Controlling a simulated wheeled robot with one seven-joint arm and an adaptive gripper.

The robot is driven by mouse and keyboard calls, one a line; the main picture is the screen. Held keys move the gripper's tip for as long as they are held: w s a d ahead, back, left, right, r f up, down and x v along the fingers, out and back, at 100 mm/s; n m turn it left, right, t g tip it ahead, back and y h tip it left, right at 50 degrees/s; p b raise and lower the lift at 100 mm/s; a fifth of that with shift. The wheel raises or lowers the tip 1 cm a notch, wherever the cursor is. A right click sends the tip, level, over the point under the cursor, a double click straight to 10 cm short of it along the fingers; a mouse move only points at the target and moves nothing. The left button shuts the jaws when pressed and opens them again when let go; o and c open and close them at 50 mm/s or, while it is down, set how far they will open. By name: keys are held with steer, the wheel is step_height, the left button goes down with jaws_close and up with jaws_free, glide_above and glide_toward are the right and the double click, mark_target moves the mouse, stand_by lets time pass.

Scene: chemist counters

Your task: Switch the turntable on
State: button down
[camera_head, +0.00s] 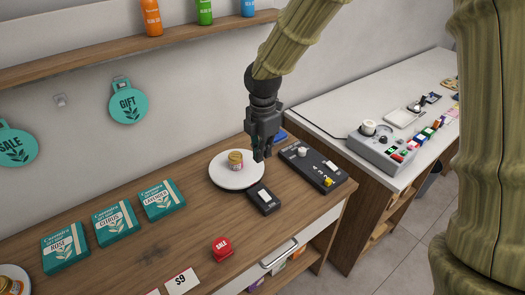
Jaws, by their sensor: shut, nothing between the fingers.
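The turntable (222,178) is a round white disc on the wooden counter, with a small jar (236,160) with a gold lid standing on it. A small black box with a white switch (266,197) lies just in front of the turntable; the switch's position is too small to tell. A larger black control panel (315,167) with a white knob, a yellow part and a white key lies to the right. My gripper (263,157) is shut and empty, pointing down, at the turntable's right edge and behind the switch box in the picture. Its exact height is unclear.
Teal boxes (116,222) stand in a row on the left. A red SALE piece (222,248) and a price card (181,282) are near the front edge. A white counter (345,98) with devices is at right.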

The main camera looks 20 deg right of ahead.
step_height(320, 180, up, 10)
steer(key=s+b, duration=0.1)
steer(key=b, duration=0.2)
steer(key=shift+s+d+r, duration=0.2)
steer(key=shift+r, duration=0.05)
steer(key=shift+d, duration=0.1)
stand_by(0.4)
